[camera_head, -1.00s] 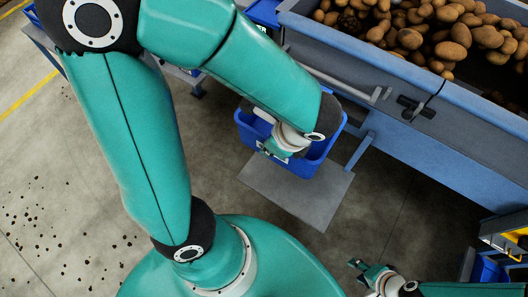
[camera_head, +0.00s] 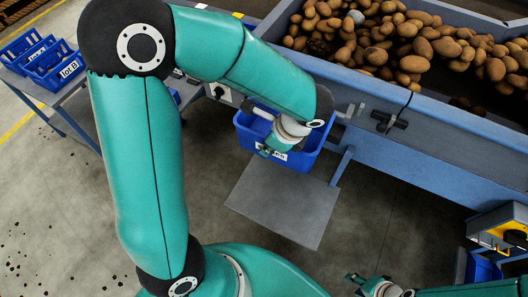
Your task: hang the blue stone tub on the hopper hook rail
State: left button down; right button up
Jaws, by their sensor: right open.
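The blue stone tub (camera_head: 302,161) is in front of the hopper's side wall, above a grey plate. My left gripper (camera_head: 266,151) is shut on its near wall, where a white label partly shows. My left forearm and wrist cover much of the tub's inside and its far rim. The hopper hook rail (camera_head: 348,111) shows only as a short grey end right of my wrist; the rest is hidden behind my arm. Whether the tub touches the rail cannot be seen. My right gripper (camera_head: 358,283) is open and empty at the bottom edge, well away from the tub.
The blue-grey hopper (camera_head: 425,140) holds many potatoes (camera_head: 410,45). A black handle (camera_head: 391,121) sticks out from its wall. A grey plate (camera_head: 285,208) lies below the tub. Blue bins (camera_head: 55,62) stand on a rack at the left. A yellow-edged unit (camera_head: 510,225) stands at right.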

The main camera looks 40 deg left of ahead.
pick_arm(q)
jog(key=shift+w+a, duration=0.1)
jog(key=shift+w, duration=0.3)
jog(key=shift+w+f, duration=0.15)
jog(key=shift+f, duration=0.15)
jog(key=shift+f+b, duration=1.4)
jog(key=shift+b, duration=0.05)
jog(key=c, duration=1.2)
grip_release()
jog(key=shift+c, duration=0.2)
